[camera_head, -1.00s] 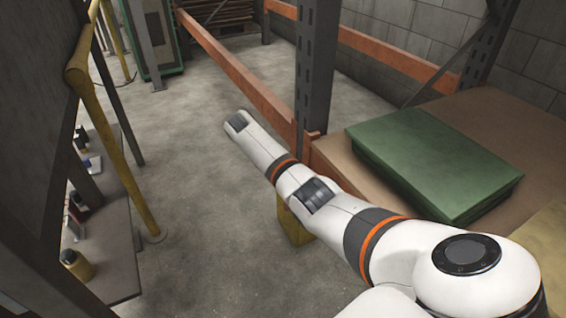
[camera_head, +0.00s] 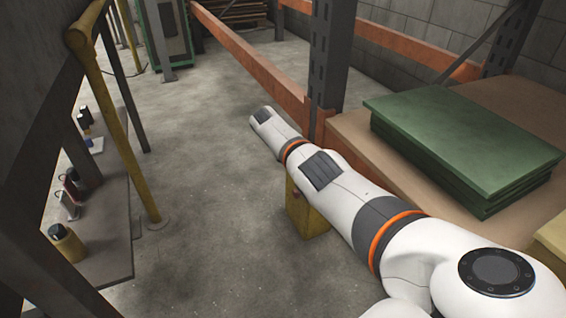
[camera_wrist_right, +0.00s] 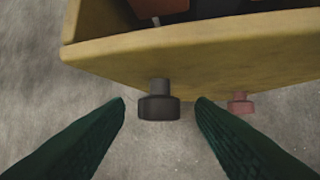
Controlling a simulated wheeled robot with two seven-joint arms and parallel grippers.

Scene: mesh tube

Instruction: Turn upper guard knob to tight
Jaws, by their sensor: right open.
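In the right wrist view, a dark knob (camera_wrist_right: 159,106) on a short stem sticks out from the front of a yellow box-like body (camera_wrist_right: 200,55). A smaller reddish knob (camera_wrist_right: 240,102) sits to its right, lower on the same body. My right gripper (camera_wrist_right: 161,103) is open, with one dark green finger on each side of the dark knob. A gap shows on both sides, and the knob looks untouched. In the head view my right arm reaches forward beside the yellow body (camera_head: 306,222); its gripper is not visible there. My left gripper is not in view.
Green stacked panels (camera_head: 465,150) lie on a brown shelf (camera_head: 350,133) at the right. A dark rack post (camera_head: 328,60) and orange beam (camera_head: 245,60) stand beyond my arm. A bench (camera_head: 105,235) with bottles and a yellow rail (camera_head: 130,150) are at left. Open concrete floor (camera_head: 205,150) lies between.

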